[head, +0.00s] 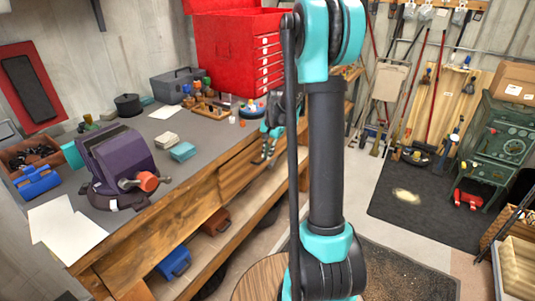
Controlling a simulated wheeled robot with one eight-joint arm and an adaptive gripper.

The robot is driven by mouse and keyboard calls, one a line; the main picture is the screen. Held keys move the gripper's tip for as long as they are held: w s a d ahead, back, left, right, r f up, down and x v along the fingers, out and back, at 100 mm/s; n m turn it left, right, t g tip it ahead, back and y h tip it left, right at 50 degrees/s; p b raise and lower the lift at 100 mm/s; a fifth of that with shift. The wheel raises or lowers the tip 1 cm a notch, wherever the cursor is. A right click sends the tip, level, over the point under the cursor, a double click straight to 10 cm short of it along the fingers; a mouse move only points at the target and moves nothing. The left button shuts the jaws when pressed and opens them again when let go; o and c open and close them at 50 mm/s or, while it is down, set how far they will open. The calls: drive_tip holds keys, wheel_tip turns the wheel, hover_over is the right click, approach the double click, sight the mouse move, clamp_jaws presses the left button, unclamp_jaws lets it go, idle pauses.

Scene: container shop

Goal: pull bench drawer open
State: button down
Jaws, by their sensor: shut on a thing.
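The wooden workbench (150,222) runs from the lower left toward the middle of the head view, with its front facing right. The bench drawer (238,172) is a wooden front under the worktop, toward the bench's far end. My gripper (263,158), teal and black, is at this drawer front, pointing down, small and partly behind my arm. It is shut on the drawer's handle, which its fingers hide. How far the drawer stands out from the bench is hard to tell.
A purple vise (118,163) with an orange knob juts over the bench's near edge. A red tool chest (240,52) stands at the back. Blue (174,262) and brown bins sit on the lower shelf. A green stove (497,140) stands right; floor lies between.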

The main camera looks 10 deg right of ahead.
drive_tip(key=s+d, duration=2.2)
drive_tip(key=shift+s+d, duration=0.1)
drive_tip(key=c, duration=1.6)
unclamp_jaws()
wheel_tip(320, 180, up, 12)
drive_tip(key=s+d, duration=0.1)
drive_tip(key=shift+s+d, duration=0.25)
drive_tip(key=shift+d, duration=0.05)
drive_tip(key=shift+f, duration=0.1)
